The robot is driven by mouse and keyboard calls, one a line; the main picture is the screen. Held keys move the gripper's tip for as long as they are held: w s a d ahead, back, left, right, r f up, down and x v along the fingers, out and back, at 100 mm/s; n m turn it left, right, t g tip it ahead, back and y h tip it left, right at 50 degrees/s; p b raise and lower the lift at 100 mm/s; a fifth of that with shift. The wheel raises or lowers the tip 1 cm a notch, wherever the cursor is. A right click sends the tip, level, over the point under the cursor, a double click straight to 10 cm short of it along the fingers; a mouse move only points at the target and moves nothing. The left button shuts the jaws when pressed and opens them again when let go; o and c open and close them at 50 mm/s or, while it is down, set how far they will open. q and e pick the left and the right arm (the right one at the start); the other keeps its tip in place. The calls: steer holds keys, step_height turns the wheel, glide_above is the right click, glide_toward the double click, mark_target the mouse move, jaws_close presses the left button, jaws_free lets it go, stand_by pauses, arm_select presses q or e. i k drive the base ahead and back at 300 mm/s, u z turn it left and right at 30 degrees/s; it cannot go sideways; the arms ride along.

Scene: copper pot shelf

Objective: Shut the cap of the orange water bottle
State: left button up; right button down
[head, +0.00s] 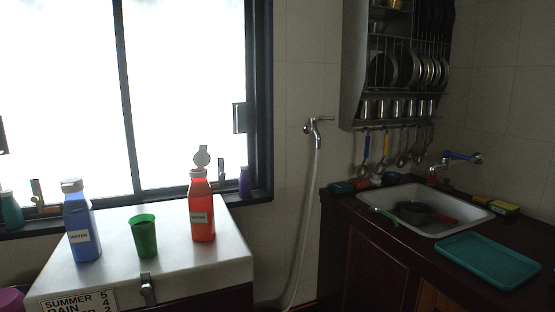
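The orange water bottle (202,212) stands upright near the right end of a white chest top. It is orange-red, with a pale label on its front. Its grey cap (202,157) is flipped up and stands open above the bottle's neck. Neither of my grippers is in the head view, and nothing touches the bottle.
A blue water bottle (81,225) and a green cup (145,236) share the white chest top (115,275) to the left. A window ledge with small bottles lies behind. A sink (392,208), teal tray (489,260) and dish rack (400,75) are at right.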

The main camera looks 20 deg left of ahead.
mark_target(202, 158)
steer(key=z, duration=0.05)
steer(key=k, duration=0.4)
steer(key=z, duration=0.4)
steer(key=i, duration=1.55)
steer(key=u, duration=1.75)
steer(key=i, duration=0.55)
steer(key=u, duration=1.2)
steer(key=i, duration=0.35)
steer(key=z, duration=0.3)
